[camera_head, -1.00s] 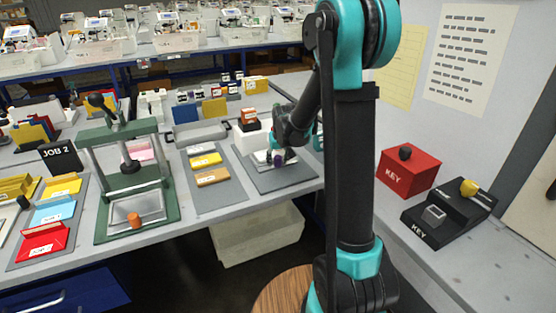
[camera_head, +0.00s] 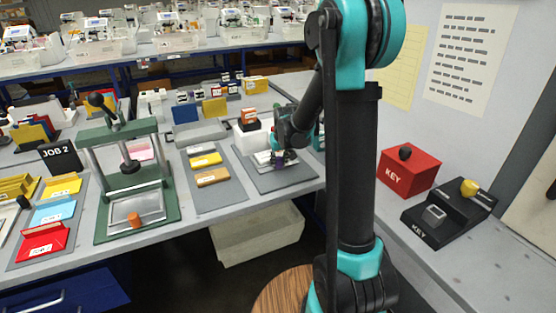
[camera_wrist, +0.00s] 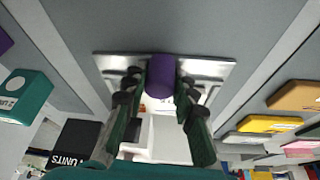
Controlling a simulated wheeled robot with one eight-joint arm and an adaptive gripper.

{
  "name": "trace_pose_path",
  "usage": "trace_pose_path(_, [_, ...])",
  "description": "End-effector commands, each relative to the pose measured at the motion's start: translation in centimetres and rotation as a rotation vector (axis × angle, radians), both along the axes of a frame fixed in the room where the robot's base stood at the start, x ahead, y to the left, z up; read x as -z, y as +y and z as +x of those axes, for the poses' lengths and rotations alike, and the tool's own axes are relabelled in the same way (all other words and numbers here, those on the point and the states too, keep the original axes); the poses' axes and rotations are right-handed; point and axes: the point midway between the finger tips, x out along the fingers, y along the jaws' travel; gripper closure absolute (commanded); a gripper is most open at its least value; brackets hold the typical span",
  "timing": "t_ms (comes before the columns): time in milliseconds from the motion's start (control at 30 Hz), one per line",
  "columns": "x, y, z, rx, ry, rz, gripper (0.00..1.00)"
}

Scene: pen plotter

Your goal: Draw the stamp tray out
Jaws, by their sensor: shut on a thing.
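The stamp tray (camera_wrist: 212,70) is a shallow, shiny metal tray with a purple knob (camera_wrist: 160,76) at its edge. In the head view the tray (camera_head: 262,158) lies low in front of a white housing (camera_head: 252,140) on a grey base plate (camera_head: 292,178). My gripper (camera_wrist: 160,88) has its fingers on both sides of the purple knob and is shut on it. In the head view my gripper (camera_head: 279,162) points down over the tray's front, with the purple knob just showing. The gripper and arm hide part of the tray and housing.
Left of the base plate is a grey board with yellow and orange blocks (camera_head: 212,177). A green press (camera_head: 160,206) stands farther left. A red KEY box (camera_head: 408,172) and black KEY stand (camera_head: 446,214) are right. Bare grey plate lies in front of the tray.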

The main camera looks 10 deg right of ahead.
Motion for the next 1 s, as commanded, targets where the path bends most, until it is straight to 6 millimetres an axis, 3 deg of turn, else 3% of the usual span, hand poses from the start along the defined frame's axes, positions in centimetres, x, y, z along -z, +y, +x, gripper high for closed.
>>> trace_pose_path(200, [0.0, -1.6, -5.0, 0.002, 0.0, 0.0, 1.0])
trace_pose_path(400, [0.0, -2.7, -8.2, 0.001, 0.0, 0.0, 1.0])
trace_pose_path(800, [0.1, -3.0, -9.1, 0.0, 0.004, -0.001, 1.0])
trace_pose_path(833, [0.1, -3.0, -9.2, 0.0, 0.005, -0.002, 0.72])
trace_pose_path(1000, [0.1, -2.9, -9.1, 0.0, 0.003, -0.001, 0.52])
